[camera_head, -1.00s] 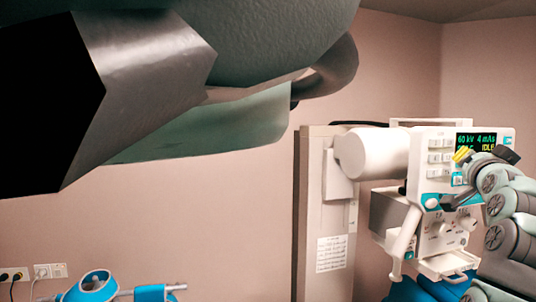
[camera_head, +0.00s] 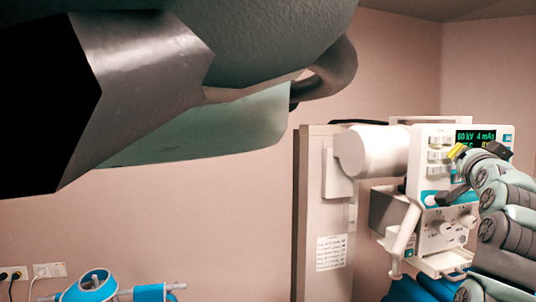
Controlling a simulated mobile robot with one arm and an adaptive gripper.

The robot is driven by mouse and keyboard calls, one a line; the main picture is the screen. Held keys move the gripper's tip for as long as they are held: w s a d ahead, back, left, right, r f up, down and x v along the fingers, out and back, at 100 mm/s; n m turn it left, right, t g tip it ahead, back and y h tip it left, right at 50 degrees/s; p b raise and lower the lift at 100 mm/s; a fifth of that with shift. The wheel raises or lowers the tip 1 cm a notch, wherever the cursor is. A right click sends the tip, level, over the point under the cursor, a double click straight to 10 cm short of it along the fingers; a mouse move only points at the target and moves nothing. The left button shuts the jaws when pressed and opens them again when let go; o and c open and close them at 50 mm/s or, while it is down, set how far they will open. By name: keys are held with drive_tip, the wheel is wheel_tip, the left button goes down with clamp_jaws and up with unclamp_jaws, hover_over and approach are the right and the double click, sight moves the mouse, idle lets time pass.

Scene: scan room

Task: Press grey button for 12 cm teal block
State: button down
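The control panel (camera_head: 424,185) of a white x-ray unit is at the right. Its dark screen (camera_head: 476,138) shows "60 kV 4 mAs" in green; the line below is partly hidden by my arm. Pale keys (camera_head: 434,156) sit left of the screen, and knobs (camera_head: 446,228) are below. I cannot tell which key is the grey button. My gripper (camera_head: 454,194) is at the panel's front, below the screen, small and dark. Its fingers are too unclear to tell open from shut, or whether they touch the panel. I cannot make out a teal block.
A large grey and pale-green housing (camera_head: 200,130) fills the upper left, close to the camera. A beige column (camera_head: 322,215) stands left of the panel. A blue and white fixture (camera_head: 98,287) is at the lower left. The pink wall between is bare.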

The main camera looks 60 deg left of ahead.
drive_tip(key=shift+a, duration=0.25)
idle(0.4)
drive_tip(key=shift+d, duration=0.1)
drive_tip(key=shift+s+d+b, duration=0.2)
drive_tip(key=shift+d+b, duration=0.55)
drive_tip(key=shift+b, duration=0.1)
drive_tip(key=shift+s+d+b, duration=0.3)
drive_tip(key=shift+d+b, duration=0.15)
drive_tip(key=shift+d, duration=0.3)
drive_tip(key=shift+s+d+b, duration=0.25)
drive_tip(key=shift+d+b, duration=0.25)
drive_tip(key=shift+d, duration=0.3)
drive_tip(key=shift+s+d+b, duration=0.3)
drive_tip(key=shift+d+b, duration=0.15)
drive_tip(key=shift+d, duration=0.3)
